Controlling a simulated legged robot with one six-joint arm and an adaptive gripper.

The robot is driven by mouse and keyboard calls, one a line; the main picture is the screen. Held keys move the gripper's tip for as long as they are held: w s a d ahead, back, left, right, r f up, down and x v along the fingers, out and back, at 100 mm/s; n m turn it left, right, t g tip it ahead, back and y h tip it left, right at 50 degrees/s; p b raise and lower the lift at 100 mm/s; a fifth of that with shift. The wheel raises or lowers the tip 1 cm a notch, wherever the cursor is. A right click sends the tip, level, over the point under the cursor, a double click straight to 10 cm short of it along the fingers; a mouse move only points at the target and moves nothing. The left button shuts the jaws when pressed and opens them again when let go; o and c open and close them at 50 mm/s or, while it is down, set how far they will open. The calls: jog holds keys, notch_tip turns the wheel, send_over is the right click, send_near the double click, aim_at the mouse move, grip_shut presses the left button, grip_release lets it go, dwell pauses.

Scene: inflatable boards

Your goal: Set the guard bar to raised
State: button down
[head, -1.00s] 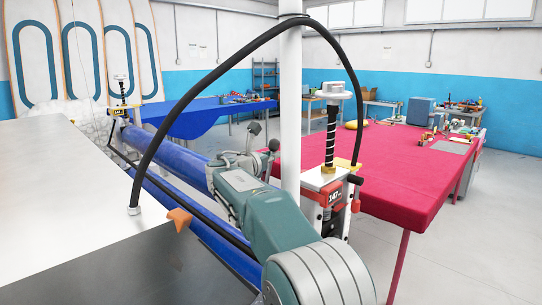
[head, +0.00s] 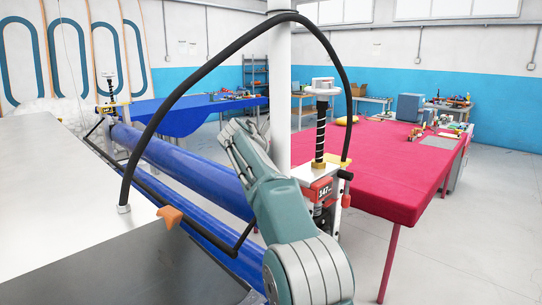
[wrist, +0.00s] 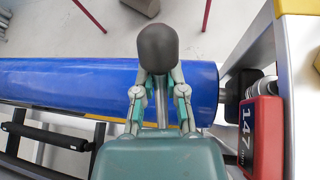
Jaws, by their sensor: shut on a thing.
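The guard bar appears to be the thin black bar (head: 185,218) running low along the near side of the blue rollers (head: 190,165). Its near end bends up and disappears behind my arm. In the wrist view a black bar (wrist: 45,135) lies at lower left, below the blue roller (wrist: 60,82). My gripper (head: 233,140) is over the roller, left of the red 147 unit (head: 320,190). In the wrist view my gripper (wrist: 157,55) has its fingers drawn together at a dark rounded form. What they grip is hidden; I cannot see it joined to the bar.
A black hose (head: 190,85) arches from the metal table (head: 70,180) over my arm to the unit. A white post (head: 277,100) stands behind. A red-covered table (head: 400,175) is at right. Open floor (head: 470,250) lies at front right.

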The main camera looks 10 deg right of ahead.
jog(key=shift+w, duration=0.1)
dwell(0.3)
jog(key=c, duration=0.7)
grip_release()
jog(key=shift+w+f, duration=0.1)
jog(key=v, duration=1.2)
